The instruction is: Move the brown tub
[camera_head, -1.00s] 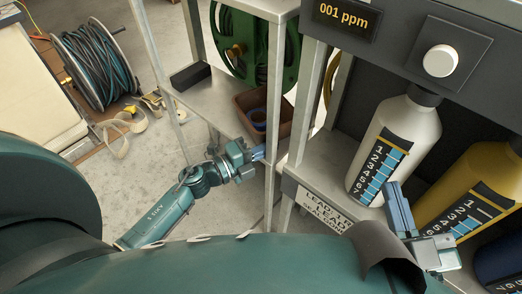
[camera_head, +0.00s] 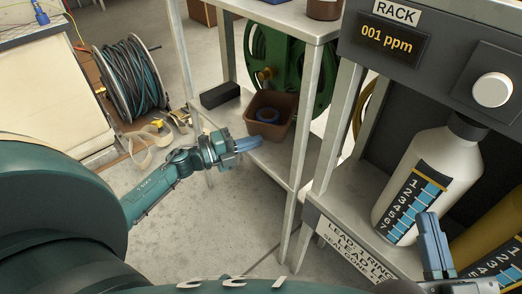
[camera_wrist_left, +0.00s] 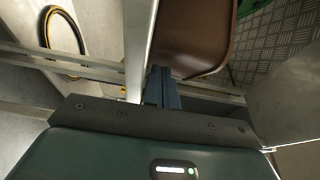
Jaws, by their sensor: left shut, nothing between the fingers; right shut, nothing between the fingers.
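In the left wrist view the tub (camera_wrist_left: 195,35) fills the upper middle, just beyond the fingers. My left gripper (camera_head: 258,144) is shut and empty, close to the front of the tub at about shelf height. In the left wrist view its blue fingers (camera_wrist_left: 162,88) are together near the tub's lower edge; I cannot tell whether they touch it. My right gripper (camera_head: 432,242) is shut and empty, in front of the white bottle.
A black block (camera_head: 221,95) lies on the shelf (camera_head: 237,118) left of the tub. A green hose reel (camera_head: 300,75) stands behind it. Rack posts (camera_head: 299,150) rise to the right. A white bottle (camera_head: 428,190) stands at right. A cable reel (camera_head: 130,78) stands on the left.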

